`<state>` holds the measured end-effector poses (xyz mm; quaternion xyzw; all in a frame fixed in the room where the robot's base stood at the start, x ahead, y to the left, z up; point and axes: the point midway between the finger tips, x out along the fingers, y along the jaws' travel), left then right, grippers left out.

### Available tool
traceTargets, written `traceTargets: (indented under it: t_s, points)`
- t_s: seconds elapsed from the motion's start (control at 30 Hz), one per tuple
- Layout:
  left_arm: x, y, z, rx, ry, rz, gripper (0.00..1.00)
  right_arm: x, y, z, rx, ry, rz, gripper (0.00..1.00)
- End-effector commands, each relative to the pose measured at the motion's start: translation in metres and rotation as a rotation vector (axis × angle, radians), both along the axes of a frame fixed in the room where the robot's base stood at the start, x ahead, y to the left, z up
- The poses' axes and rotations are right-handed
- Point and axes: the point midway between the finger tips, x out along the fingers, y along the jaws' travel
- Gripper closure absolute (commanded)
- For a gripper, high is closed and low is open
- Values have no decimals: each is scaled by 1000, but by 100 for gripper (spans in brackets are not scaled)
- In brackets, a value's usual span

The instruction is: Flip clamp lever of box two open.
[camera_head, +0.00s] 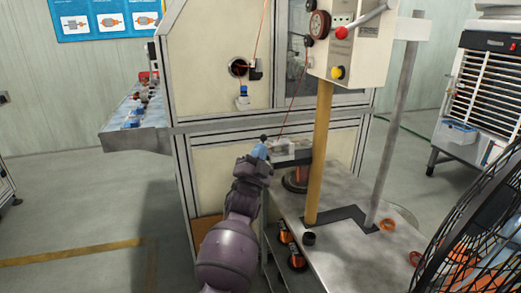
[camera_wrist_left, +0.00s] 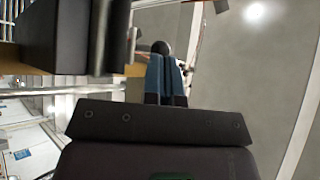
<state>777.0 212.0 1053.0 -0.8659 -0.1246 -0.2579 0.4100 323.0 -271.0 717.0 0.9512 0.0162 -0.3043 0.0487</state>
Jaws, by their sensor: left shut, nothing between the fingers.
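My left gripper (camera_head: 259,152) reaches up from the bottom in the head view. Its blue fingers are shut and empty beside a small fixture (camera_head: 290,147) on the bench end. A small black knob (camera_head: 264,138) shows just above the fingertips; in the left wrist view the black knob (camera_wrist_left: 160,47) is right beyond the shut fingers (camera_wrist_left: 166,78). I cannot tell whether they touch. The knob's lever is mostly hidden. No label marks box two. My right gripper is not in view.
A large cream machine (camera_head: 215,85) stands behind the fixture. A wooden post (camera_head: 319,150) and a grey post (camera_head: 398,120) rise from the metal bench (camera_head: 350,265). Copper spools (camera_head: 297,262) sit below. A black fan (camera_head: 480,235) stands at right. Open floor lies at left.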

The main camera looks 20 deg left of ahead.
Motion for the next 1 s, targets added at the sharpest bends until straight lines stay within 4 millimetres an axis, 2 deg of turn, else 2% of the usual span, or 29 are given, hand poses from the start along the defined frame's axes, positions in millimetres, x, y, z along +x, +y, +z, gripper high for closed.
traceTargets:
  t_s: [0.2, 0.57, 1.0]
  points:
    - [8, 0, 5, 1, 0, 1, 100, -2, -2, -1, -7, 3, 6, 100]
    - [7, 0, 5, 0, 0, 0, 100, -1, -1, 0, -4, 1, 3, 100]
    - [7, 0, 14, 0, -3, 0, 100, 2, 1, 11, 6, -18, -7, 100]
